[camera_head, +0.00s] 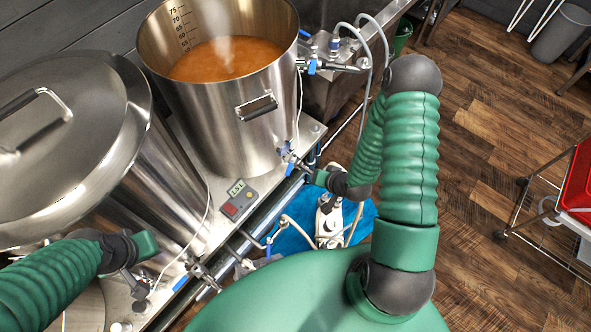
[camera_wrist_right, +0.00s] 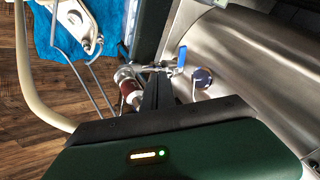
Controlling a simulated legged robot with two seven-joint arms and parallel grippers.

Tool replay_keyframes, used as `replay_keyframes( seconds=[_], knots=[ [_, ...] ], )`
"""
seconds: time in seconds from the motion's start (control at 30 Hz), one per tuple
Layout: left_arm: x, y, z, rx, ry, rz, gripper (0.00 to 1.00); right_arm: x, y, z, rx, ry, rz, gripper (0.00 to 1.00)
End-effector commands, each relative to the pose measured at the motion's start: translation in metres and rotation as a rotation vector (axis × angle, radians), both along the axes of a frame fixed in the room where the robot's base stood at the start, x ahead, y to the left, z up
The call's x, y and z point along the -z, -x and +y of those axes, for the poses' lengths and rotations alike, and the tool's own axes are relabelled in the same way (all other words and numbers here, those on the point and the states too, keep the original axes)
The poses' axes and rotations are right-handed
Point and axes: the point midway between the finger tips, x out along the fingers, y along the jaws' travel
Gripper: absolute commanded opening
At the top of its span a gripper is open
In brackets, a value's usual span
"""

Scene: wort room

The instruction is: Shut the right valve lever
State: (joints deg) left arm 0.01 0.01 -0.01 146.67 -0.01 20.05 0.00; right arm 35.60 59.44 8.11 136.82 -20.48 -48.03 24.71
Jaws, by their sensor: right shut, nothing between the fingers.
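The open steel kettle (camera_head: 225,105) has a valve low on its right side with a blue lever (camera_head: 291,168). In the right wrist view the blue lever (camera_wrist_right: 181,58) stands just right of the fingertips, near a metal valve body and a round dark knob (camera_wrist_right: 202,77). My right gripper (camera_head: 308,176) is beside this valve in the head view. In the wrist view its fingers (camera_wrist_right: 156,78) are together and empty; I cannot tell whether they touch the valve. My left gripper (camera_head: 138,284) is by the lidded kettle, its fingers partly hidden.
The lidded kettle (camera_head: 70,130) has its own blue valve lever (camera_head: 180,283). Another blue lever (camera_head: 312,66) sits at the upper right of the open kettle. A display box (camera_head: 238,200), a pump (camera_head: 329,222) and hoses are close by. A red-topped cart (camera_head: 578,185) stands right on the wooden floor.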

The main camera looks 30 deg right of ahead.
Motion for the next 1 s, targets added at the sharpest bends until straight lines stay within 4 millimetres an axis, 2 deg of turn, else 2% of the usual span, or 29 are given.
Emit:
replay_keyframes(
  seconds=[0.37,0.6,1.0],
  knots=[
    [0.008,0.000,0.000,0.000,0.000,0.000,0.00,0.068,-0.049,0.004,0.000,0.000,0.002,0.00],
    [0.002,0.000,0.000,0.000,0.000,0.000,0.00,0.066,-0.075,0.028,-0.002,0.002,0.001,0.00],
    [0.002,0.000,0.000,0.000,0.000,0.000,0.00,0.067,-0.079,0.031,0.002,0.001,0.001,0.00]
  ],
)
